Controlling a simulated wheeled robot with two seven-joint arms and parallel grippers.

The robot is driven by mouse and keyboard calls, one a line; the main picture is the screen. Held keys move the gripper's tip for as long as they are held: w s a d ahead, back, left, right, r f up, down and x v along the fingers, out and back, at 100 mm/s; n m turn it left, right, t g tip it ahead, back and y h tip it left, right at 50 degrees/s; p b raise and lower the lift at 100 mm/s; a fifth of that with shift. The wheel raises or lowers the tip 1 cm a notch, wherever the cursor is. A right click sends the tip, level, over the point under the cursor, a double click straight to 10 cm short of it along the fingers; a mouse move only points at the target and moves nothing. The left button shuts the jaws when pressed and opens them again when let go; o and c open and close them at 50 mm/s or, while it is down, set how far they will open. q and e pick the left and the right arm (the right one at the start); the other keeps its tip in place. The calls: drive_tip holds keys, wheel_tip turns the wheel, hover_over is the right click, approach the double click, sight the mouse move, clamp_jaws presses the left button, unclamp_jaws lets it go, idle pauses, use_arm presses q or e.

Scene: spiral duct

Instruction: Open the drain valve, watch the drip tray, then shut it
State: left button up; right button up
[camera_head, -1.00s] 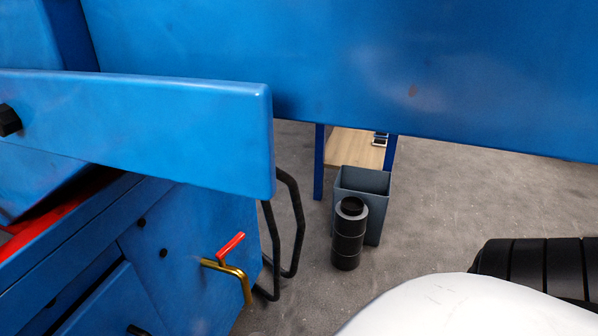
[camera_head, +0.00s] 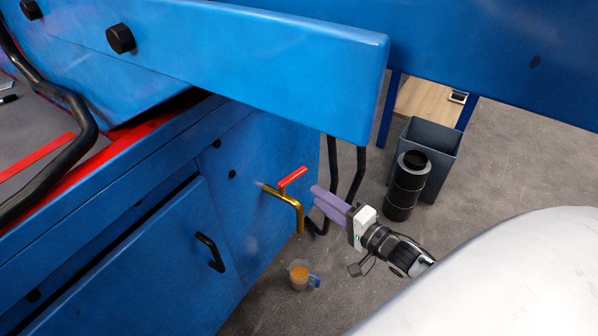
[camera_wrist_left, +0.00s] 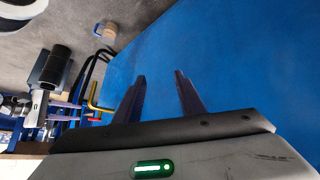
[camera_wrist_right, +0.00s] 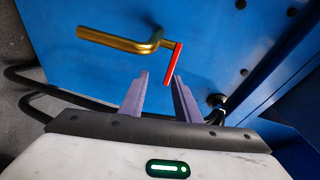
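The drain valve is a brass pipe (camera_head: 285,197) with a bent-down spout on the blue machine's side, topped by a red lever (camera_head: 292,178). My right gripper (camera_head: 315,194) is just right of the valve. In the right wrist view its purple fingers (camera_wrist_right: 160,78) are open, with the red lever (camera_wrist_right: 174,64) just beyond the tips; contact cannot be told. My left gripper (camera_wrist_left: 160,78) is open and empty in its wrist view, over a blue surface. A clear jug (camera_head: 299,275) with amber contents and a blue handle stands on the floor below the spout. I cannot identify a drip tray.
The blue machine body (camera_head: 272,150) fills the left, with an overhanging panel above the valve. Black bent tubes (camera_head: 333,180) stand behind my right gripper. A dark canister (camera_head: 407,188) and a grey bin (camera_head: 432,141) stand on the floor behind. Floor is clear around the jug.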

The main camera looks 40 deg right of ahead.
sight(301, 175)
drive_tip(key=shift+m+t+y, duration=0.4)
drive_tip(key=shift+m+t, duration=0.1)
drive_tip(key=w, duration=0.1)
drive_tip(key=w+b, duration=0.1)
drive_tip(key=w, duration=0.1)
drive_tip(key=w+r+b, duration=0.1)
drive_tip(key=w, duration=0.1)
drive_tip(key=shift+d+r, duration=0.1)
drive_tip(key=shift+d, duration=0.3)
drive_tip(key=w, duration=0.1)
drive_tip(key=w+b, duration=0.1)
drive_tip(key=w, duration=0.2)
drive_tip(key=shift+a, duration=0.3)
use_arm(q)
drive_tip(key=shift+w+d+m+h+b, duration=0.15)
drive_tip(key=shift+d+h, duration=0.1)
drive_tip(key=shift+d, duration=0.25)
drive_tip(key=shift+w+d+m+h+b, duration=0.15)
drive_tip(key=shift+d+h, duration=0.1)
drive_tip(key=shift+d, duration=0.2)
use_arm(e)
drive_tip(key=shift+w+a+r, duration=0.1)
drive_tip(key=shift+w+a, duration=0.05)
drive_tip(key=shift+w, duration=0.45)
clamp_jaws()
